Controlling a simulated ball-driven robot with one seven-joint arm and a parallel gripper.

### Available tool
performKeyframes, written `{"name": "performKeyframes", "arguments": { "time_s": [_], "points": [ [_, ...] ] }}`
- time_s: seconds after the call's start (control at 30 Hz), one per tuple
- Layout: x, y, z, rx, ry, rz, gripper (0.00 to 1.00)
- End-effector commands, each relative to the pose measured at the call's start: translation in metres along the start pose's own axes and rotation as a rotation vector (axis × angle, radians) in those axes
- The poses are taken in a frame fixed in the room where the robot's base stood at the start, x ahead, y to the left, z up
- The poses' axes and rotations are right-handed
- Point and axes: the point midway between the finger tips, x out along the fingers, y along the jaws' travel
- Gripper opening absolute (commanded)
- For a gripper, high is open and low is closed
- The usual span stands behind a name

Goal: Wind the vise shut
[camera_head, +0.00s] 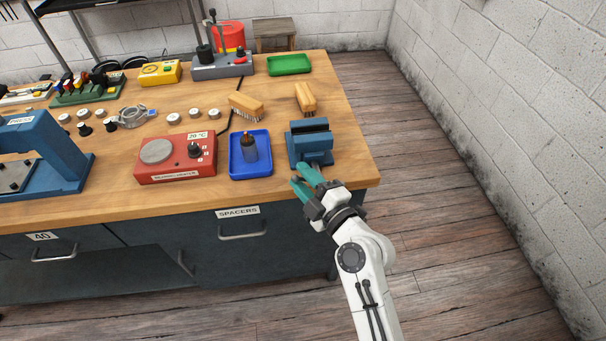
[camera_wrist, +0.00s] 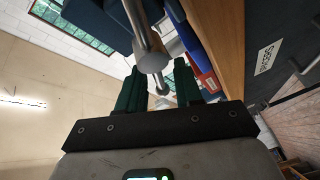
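The blue vise (camera_head: 309,144) stands upright near the front right corner of the wooden bench, with dark jaws on top. In the wrist view its blue body (camera_wrist: 103,22) fills the top, and a grey metal screw and handle (camera_wrist: 150,50) point toward my gripper. My gripper (camera_head: 304,180) with teal fingers is at the vise's front, just beyond the bench edge. In the wrist view the fingers (camera_wrist: 163,82) stand apart, with the rounded metal end in front of and partly between them. I cannot tell whether they touch it. The jaw gap is unclear.
A blue tray (camera_head: 236,172) holding a dark cylindrical part (camera_head: 249,148) lies left of the vise. A red hotplate (camera_head: 172,172) is farther left. Two wooden brushes (camera_head: 246,106) (camera_head: 305,98) lie behind. Floor right of the bench (camera_head: 440,200) is clear.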

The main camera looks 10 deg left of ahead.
Motion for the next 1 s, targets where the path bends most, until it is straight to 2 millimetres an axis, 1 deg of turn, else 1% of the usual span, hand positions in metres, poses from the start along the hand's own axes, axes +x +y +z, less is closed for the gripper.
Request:
{"name": "performKeyframes", "arguments": {
  "time_s": [0.3, 0.37, 0.67, 0.7, 1.0],
  "points": [
    [0.0028, -0.0004, -0.0001, 0.000, 0.000, 0.000, 0.35],
    [0.0027, -0.0003, 0.0000, 0.000, 0.000, 0.000, 0.30],
    [0.0025, -0.0002, 0.0001, 0.000, 0.000, 0.000, 0.01],
    [0.0025, -0.0003, 0.0001, 0.000, 0.000, 0.000, 0.00],
    [0.0023, -0.0012, 0.0008, 0.009, 0.001, 0.004, 0.00]
  ]
}}
